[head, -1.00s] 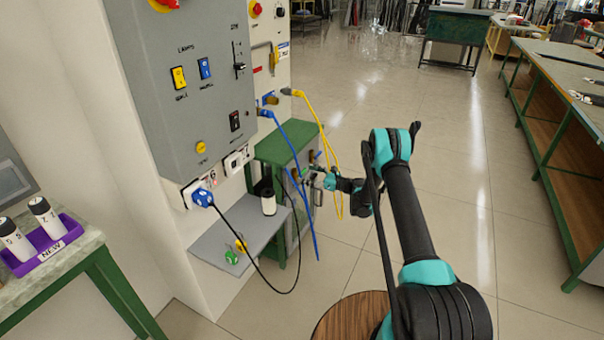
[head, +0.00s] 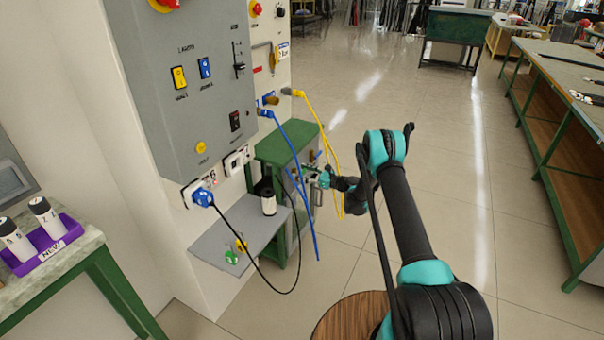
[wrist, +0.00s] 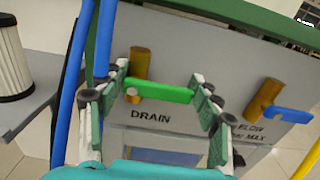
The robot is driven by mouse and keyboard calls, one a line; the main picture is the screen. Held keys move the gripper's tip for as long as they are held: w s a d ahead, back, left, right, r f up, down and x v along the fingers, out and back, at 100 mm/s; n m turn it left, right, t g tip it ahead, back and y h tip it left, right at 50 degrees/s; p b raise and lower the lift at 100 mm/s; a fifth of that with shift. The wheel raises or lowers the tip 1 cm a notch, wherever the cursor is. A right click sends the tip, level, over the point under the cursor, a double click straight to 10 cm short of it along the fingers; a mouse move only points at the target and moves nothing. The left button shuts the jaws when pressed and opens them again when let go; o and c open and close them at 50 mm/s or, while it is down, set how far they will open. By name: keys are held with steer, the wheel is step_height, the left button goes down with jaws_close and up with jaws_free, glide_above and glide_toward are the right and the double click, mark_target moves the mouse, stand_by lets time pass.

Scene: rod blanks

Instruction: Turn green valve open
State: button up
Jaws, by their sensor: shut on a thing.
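The green valve (wrist: 160,94) has a bar handle lying nearly level across a brass body, above the word DRAIN on a grey panel, in the wrist view. My gripper (wrist: 161,98) is around this handle, with one finger at each end, and is shut on it. In the head view my gripper (head: 318,179) is small, at the front of the green-topped cabinet (head: 286,142). The valve handle is too small and covered to make out clearly there.
A second valve with a blue handle (wrist: 288,114) is to the right. Blue cables (wrist: 78,85) hang close to my left finger. A yellow cable (head: 325,125) hangs near my arm. A filter cylinder (wrist: 12,60) stands on the grey shelf. Open floor lies right of the cabinet.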

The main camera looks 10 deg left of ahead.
mark_target(291, 171)
steer(key=shift+r+n, duration=0.1)
steer(key=shift+n, duration=0.2)
steer(key=n, duration=0.3)
steer(key=shift+s+r+n, duration=0.25)
steer(key=shift+r+n, duration=0.15)
steer(key=n, duration=0.4)
steer(key=shift+s+a+r, duration=0.2)
steer(key=shift+s+r, duration=0.15)
steer(key=shift+s, duration=0.05)
steer(key=n, duration=0.2)
steer(key=s+n, duration=0.1)
steer(key=n, duration=0.2)
steer(key=shift+a+r, duration=0.15)
steer(key=shift+a, duration=0.05)
steer(key=shift+s+a+n, duration=0.1)
steer(key=shift+s+n, duration=0.2)
steer(key=shift+n, duration=0.85)
steer(key=shift+s+a+n, duration=0.1)
steer(key=shift+s+n, duration=0.15)
steer(key=shift+n, duration=0.9)
steer(key=o, duration=1.2)
steer(key=shift+c, duration=0.2)
steer(key=shift+d, duration=0.1)
